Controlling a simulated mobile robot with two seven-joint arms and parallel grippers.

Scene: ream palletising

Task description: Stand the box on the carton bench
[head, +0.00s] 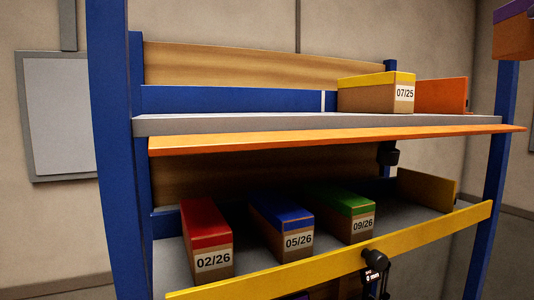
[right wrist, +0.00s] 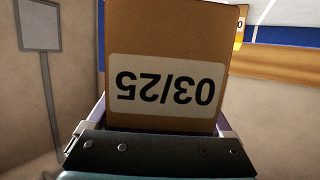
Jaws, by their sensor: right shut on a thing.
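A brown box (right wrist: 168,40) with a white label reading 03/25, upside down in the right wrist view, fills the middle of that view. My right gripper (right wrist: 162,130) is shut on it; purple shows beside the box's lower edges. In the head view, a brown box part with a purple top (head: 515,30) is cut off at the upper right corner; I cannot tell for sure that it is the same box. My left gripper is not in view. I see no carton bench in either view.
A blue-framed rack has a grey upper shelf (head: 230,124) with a yellow-topped box (head: 375,95) marked 07/25. Its lower shelf holds red (head: 207,240), blue (head: 283,225) and green (head: 345,213) topped boxes behind a yellow rail (head: 330,257). A dark device (head: 375,265) shows at the rail.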

